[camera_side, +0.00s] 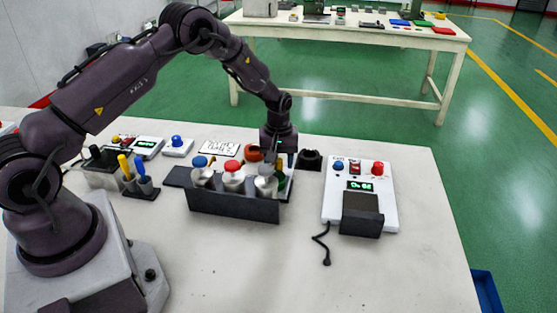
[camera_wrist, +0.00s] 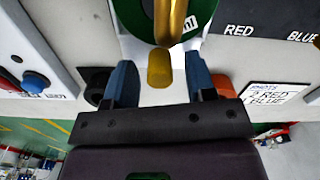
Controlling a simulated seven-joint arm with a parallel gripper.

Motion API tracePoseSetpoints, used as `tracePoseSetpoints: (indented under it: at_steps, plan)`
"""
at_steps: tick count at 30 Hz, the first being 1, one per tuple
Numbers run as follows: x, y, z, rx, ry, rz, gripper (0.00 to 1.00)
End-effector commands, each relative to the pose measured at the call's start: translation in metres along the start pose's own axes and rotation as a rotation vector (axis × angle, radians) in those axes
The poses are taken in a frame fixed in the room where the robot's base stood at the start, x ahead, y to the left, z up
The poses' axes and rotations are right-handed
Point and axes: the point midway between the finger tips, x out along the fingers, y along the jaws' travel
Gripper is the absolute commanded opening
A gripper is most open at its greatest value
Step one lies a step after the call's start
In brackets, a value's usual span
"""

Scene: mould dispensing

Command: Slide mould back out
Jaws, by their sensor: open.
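My gripper (camera_side: 278,150) is behind the right end of a dark dispenser rack (camera_side: 235,207), pointing down. In the wrist view its two blue fingers (camera_wrist: 160,82) stand apart. A small dull-yellow rounded piece (camera_wrist: 159,67) shows between them, with visible gaps on both sides. A gold spout (camera_wrist: 173,22) hangs just above it in that view, in front of a green ring (camera_wrist: 205,12). I cannot tell whether the yellow piece is the mould or part of the dispenser. No mould can be made out clearly in the side view, where the rack and my gripper hide that spot.
An orange round piece (camera_side: 253,153) lies left of my gripper, and a black round holder (camera_side: 310,159) lies to its right. A white panel (camera_side: 387,185) with buttons and a display stands further right. A note card (camera_side: 218,148) is behind the rack.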

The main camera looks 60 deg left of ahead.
Motion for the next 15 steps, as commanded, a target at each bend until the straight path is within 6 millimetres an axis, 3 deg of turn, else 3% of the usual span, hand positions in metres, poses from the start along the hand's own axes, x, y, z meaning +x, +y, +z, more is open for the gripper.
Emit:
tracePoseSetpoints:
  at_steps: [2, 3, 9, 15]
  plan:
    - [-0.0002, 0.0001, 0.0000, 0.000, 0.000, 0.000, 0.50]
    - [-0.0002, 0.0001, 0.0000, 0.000, 0.000, 0.000, 0.46]
    - [-0.0004, 0.0001, 0.0000, 0.000, 0.000, 0.000, 0.00]
    - [-0.0006, -0.0011, -0.0002, 0.000, 0.000, 0.000, 0.00]
